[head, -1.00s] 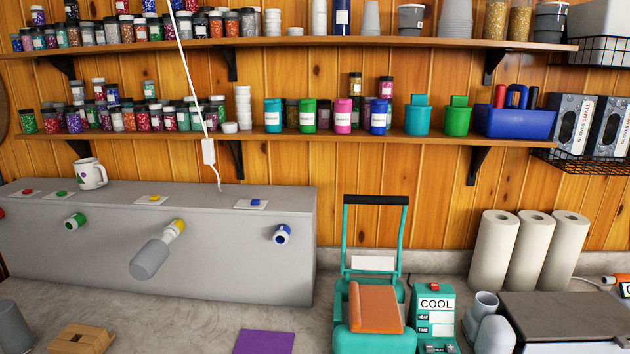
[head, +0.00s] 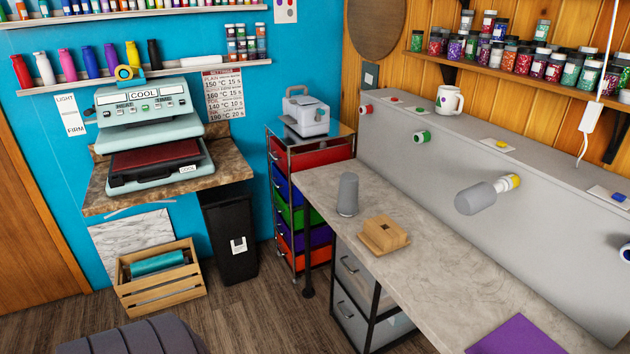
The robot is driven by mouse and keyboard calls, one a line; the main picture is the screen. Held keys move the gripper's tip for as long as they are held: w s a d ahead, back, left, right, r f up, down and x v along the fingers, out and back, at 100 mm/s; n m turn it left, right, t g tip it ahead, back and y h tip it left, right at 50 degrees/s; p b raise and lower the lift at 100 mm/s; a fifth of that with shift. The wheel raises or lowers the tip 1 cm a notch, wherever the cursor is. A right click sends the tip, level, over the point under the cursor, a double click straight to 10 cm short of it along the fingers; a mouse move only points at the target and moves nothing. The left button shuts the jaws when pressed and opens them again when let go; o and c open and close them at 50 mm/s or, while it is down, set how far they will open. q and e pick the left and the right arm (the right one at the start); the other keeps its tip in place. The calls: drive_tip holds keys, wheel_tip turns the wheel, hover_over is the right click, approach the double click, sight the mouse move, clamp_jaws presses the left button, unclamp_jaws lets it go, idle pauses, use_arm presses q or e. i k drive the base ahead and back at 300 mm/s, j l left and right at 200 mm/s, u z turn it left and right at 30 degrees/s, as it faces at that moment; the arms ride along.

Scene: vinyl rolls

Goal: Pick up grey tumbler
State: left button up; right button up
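A grey tumbler (head: 348,194) stands upright on the counter (head: 420,268), near its far left end.
A wooden block holder (head: 383,234) sits just right of the standing tumbler. A purple sheet (head: 515,336) lies at the counter's near end. A drawer cart (head: 300,200) with a small white machine (head: 305,113) stands left of the counter. The counter between holder and sheet is clear.

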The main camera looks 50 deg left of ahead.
sight(348, 202)
drive_tip(key=u, duration=1.35)
